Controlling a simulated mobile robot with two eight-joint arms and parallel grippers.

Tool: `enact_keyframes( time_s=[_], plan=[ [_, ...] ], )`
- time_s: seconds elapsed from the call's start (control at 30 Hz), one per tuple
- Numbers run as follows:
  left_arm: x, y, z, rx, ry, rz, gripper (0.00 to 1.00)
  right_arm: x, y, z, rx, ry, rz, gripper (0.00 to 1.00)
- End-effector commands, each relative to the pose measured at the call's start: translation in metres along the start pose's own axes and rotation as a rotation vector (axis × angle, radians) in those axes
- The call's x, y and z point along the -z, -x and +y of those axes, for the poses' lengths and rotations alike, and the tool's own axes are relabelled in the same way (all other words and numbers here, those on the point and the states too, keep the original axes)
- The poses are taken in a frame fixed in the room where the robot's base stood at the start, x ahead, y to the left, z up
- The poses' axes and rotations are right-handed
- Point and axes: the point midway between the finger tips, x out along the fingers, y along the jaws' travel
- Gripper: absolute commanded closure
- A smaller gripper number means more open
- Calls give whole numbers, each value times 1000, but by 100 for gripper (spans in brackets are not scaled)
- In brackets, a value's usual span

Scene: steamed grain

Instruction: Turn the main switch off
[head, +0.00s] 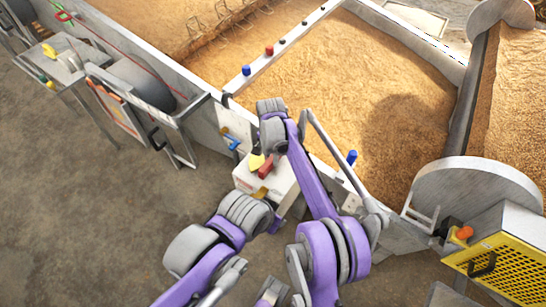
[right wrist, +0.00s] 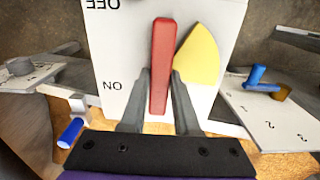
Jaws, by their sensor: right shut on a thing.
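The main switch is a red lever (right wrist: 162,58) on a white panel (right wrist: 122,45) with a yellow plate (right wrist: 199,58) beside it. OFF and ON markings show upside down in the right wrist view, and the lever lies across the panel's middle. My right gripper (right wrist: 161,78) is shut on the lever, one finger on each side. In the head view the red lever (head: 266,168) stands on the white switch box (head: 280,188), under my right wrist; the fingertips are hard to make out there. Only links of my left arm show; its gripper is not visible.
The box hangs on the wall of a large grain bed (head: 380,80). A blue knob (head: 351,157) stands on the wall's edge to the right. A yellow-grilled machine (head: 510,268) is at lower right. A side stand (head: 125,100) is at left. Bare floor (head: 110,220) is free at lower left.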

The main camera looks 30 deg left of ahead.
Motion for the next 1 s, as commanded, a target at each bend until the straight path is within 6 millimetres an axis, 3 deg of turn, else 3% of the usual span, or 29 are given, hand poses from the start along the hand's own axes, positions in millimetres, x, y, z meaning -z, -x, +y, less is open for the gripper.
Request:
enact_keyframes(
  time_s=[0.07,0.1,0.27,0.53,0.67,1.0],
  plan=[
    [0,0,0,0,0,0,52,0,0,0,1,-2,0,100],
    [0,0,0,0,0,0,52,0,0,0,1,-2,0,67],
    [0,0,0,0,0,0,52,0,0,0,1,-1,0,40],
    [0,0,0,0,0,0,52,0,1,0,1,0,0,40],
    [1,1,0,0,0,0,52,0,10,0,1,0,0,40],
    [4,8,0,0,0,3,52,0,76,0,1,0,0,40]
  ],
)
